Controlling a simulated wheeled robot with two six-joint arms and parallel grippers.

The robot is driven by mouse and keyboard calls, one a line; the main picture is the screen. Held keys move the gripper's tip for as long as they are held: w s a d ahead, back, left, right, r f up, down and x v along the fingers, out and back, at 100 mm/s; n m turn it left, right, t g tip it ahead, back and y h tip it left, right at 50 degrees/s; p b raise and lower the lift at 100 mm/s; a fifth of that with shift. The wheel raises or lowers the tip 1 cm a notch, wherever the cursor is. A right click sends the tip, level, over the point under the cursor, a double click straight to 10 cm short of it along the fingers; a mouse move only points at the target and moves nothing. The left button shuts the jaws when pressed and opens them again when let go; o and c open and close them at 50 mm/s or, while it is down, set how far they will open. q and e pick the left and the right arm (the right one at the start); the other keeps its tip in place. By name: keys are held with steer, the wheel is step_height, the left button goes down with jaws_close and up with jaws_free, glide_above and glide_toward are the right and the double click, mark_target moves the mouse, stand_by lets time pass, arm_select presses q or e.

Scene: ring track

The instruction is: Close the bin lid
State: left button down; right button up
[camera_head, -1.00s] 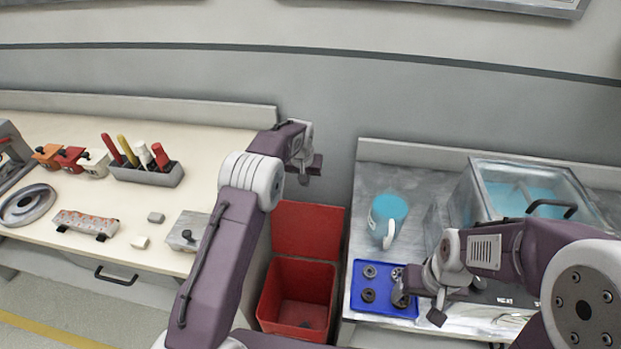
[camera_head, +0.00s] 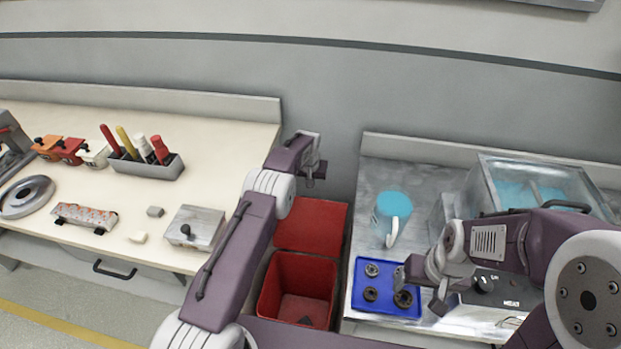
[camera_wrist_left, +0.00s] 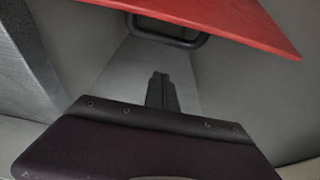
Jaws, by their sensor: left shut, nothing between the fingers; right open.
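The red bin (camera_head: 268,292) stands open on the floor between two work surfaces, with a small dark patch on its floor inside. Its red lid (camera_head: 318,226) is raised and tilted back behind the opening. My left gripper (camera_head: 309,183) is shut and empty, just above and behind the lid's top edge. In the left wrist view the shut fingers (camera_wrist_left: 162,90) are apart from the red lid (camera_wrist_left: 225,14), with a dark handle loop (camera_wrist_left: 168,38) just beyond them. My right gripper (camera_head: 420,290) is open over the blue tray's right side.
The blue tray (camera_head: 362,307) holds several small round parts. A blue cup (camera_head: 390,212) and a clear-sided container (camera_head: 530,180) stand on the right counter. A cream table (camera_head: 100,185) with tools is at left. The grey wall (camera_head: 330,90) stands close behind the bin.

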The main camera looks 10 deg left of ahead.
arm_select(q)
steer(key=shift+s+p, duration=0.55)
steer(key=shift+s, duration=1.4)
